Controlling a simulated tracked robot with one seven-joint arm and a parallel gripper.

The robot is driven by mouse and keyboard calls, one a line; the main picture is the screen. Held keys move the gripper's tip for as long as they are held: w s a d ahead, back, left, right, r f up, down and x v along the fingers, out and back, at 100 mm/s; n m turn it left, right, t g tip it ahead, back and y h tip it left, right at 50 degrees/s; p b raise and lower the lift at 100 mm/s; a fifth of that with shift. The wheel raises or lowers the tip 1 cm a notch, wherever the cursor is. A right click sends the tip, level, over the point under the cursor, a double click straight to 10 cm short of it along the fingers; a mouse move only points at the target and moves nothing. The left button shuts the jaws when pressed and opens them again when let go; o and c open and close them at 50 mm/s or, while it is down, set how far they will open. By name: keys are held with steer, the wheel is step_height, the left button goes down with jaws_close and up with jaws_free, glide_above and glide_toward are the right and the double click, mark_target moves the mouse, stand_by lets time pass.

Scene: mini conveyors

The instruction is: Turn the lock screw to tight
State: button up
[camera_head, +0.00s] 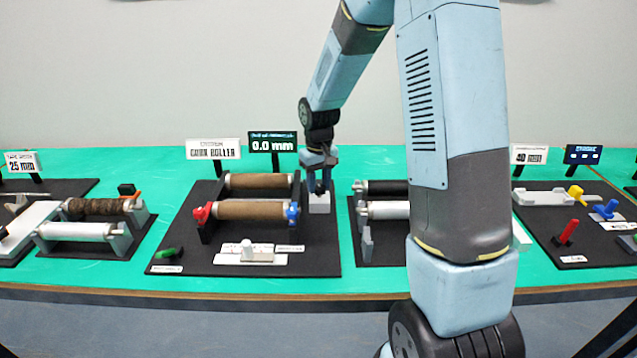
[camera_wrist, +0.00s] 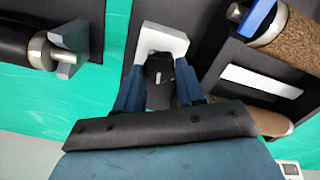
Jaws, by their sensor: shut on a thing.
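The lock screw appears to be the black knob (camera_wrist: 158,76) with a short white mark, at a light grey block (camera_wrist: 170,40) in the wrist view. My gripper (camera_wrist: 159,70) is shut on the knob, with one blue finger on each side of it. In the head view my gripper (camera_head: 319,190) points down at the grey block (camera_head: 320,205), at the right side of the middle black board (camera_head: 215,262).
Left of my gripper are two brown rollers, the front one (camera_head: 250,210) with red and blue end knobs. A sign reading 0.0 mm (camera_head: 272,143) stands behind. Another roller station (camera_head: 385,210) is close on the right, partly hidden by my arm. A green knob (camera_head: 168,253) lies front left.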

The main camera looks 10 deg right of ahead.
mark_target(319, 186)
steer(key=shift+w+m, duration=0.15)
steer(key=shift+m, duration=0.75)
steer(key=o, duration=1)
steer(key=shift+o, duration=0.2)
step_height(319, 186, up, 14)
steer(key=shift+f, duration=0.15)
